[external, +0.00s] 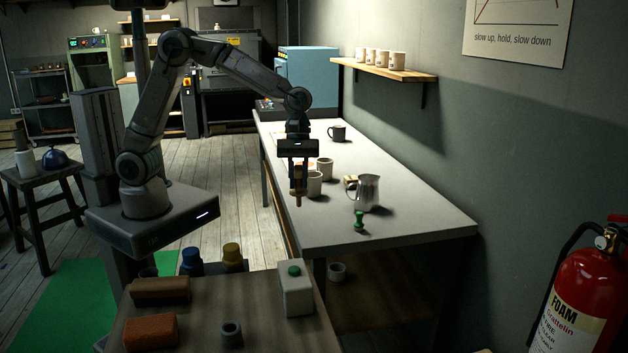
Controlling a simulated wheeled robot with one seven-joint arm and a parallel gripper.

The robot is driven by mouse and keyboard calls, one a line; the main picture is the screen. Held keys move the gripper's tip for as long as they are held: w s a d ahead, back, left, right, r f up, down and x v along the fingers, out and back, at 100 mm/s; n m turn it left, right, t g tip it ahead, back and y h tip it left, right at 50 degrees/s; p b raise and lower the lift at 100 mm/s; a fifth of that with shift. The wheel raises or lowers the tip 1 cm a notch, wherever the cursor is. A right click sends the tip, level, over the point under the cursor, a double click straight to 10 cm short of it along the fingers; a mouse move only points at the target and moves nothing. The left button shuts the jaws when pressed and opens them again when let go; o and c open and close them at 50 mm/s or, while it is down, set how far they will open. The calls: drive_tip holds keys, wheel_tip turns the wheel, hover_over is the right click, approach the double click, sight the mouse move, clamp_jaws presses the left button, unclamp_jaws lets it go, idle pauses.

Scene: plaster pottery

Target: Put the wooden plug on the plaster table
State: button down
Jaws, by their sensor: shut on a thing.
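My gripper (298,178) hangs over the left edge of the long pale table in the external view, pointing down. It is shut on a small tan piece, which looks like the wooden plug (298,197). The plug hangs below the fingers; I cannot tell exactly how high it is above the table. The long table with the pale top, probably the plaster table (420,226), runs along the right wall. Beside the gripper on this table stand two beige cups, a near one (314,184) and a farther one (325,168).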

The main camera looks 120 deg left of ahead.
drive_tip(key=w+d+n+p, duration=0.1)
drive_tip(key=w+d, duration=0.3)
drive_tip(key=d, duration=0.7)
drive_tip(key=w+d+p, duration=0.1)
drive_tip(key=w+d, duration=0.3)
drive_tip(key=d, duration=0.8)
drive_tip(key=s+d+r+n+p, duration=0.1)
drive_tip(key=d, duration=1)
drive_tip(key=s+d+r+p, duration=0.1)
drive_tip(key=s+d, duration=0.1)
drive_tip(key=d, duration=1)
drive_tip(key=shift+t+y, duration=0.3)
drive_tip(key=shift+w+a+f+p, duration=0.45)
drive_tip(key=shift+w+a+f, duration=0.95)
drive_tip(key=shift+f, duration=0.4)
drive_tip(key=shift+w+a+f+p, duration=0.5)
drive_tip(key=shift+w+a+f, duration=0.65)
drive_tip(key=shift+w+f, duration=0.55)
drive_tip(key=shift+w+a+f+p, duration=0.45)
drive_tip(key=shift+w+a+f, duration=0.9)
drive_tip(key=shift+f, duration=0.55)
drive_tip(key=shift+f, duration=0.15)
drive_tip(key=c, duration=1.3)
unclamp_jaws()
drive_tip(key=shift+o, duration=0.2)
